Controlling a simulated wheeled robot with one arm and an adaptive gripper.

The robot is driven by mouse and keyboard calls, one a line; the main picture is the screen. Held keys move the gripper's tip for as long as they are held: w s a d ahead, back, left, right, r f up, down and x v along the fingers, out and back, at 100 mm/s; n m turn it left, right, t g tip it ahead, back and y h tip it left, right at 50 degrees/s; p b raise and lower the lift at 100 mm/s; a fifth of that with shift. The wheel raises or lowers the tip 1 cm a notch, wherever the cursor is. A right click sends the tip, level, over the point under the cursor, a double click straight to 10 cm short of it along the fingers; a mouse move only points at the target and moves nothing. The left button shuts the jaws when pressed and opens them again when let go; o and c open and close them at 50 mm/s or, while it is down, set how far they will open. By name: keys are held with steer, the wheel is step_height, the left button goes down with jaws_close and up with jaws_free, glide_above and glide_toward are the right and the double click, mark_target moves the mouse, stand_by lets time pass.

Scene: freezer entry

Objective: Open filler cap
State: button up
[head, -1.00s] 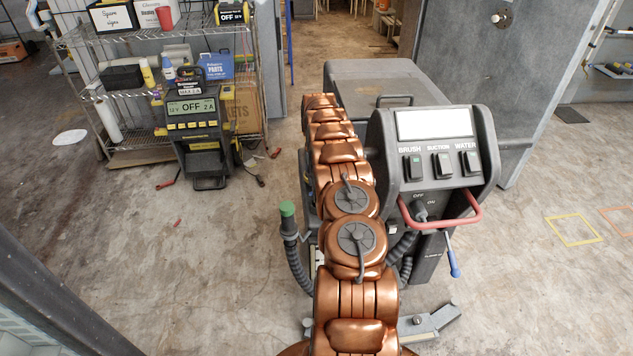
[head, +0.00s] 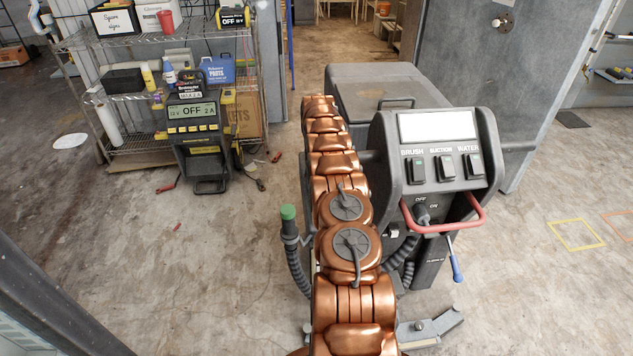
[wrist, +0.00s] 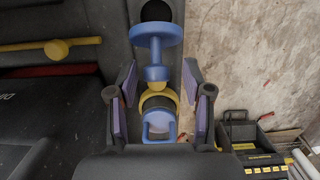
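In the wrist view my gripper (wrist: 162,92) is open, one padded finger on each side. Between and beyond the fingers is a blue part with a loop handle (wrist: 160,125), set by a yellow ring (wrist: 160,97). A blue disc on a stem (wrist: 155,35) stands just above it in the picture. I cannot tell for sure which blue part is the filler cap, or how far it is from the fingers. Nothing is visibly gripped. In the head view the grey floor scrubber (head: 370,73) stands ahead; my copper arm reaches along its left side and hides the gripper.
The scrubber's console (head: 437,130) has a red handle (head: 455,222) at right. A green-topped hose (head: 288,212) stands left of my arm. A wire shelf (head: 150,95) and a battery charger (head: 195,125) stand at left. Floor between charger and arm is mostly clear.

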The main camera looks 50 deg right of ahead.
steer(key=shift+d, duration=0.1)
steer(key=shift+r, duration=0.1)
steer(key=shift+r, duration=0.3)
steer(key=r, duration=0.5)
steer(key=shift+w+d+r, duration=0.3)
steer(key=shift+w, duration=0.05)
steer(key=shift+r, duration=0.5)
steer(key=shift+c, duration=0.3)
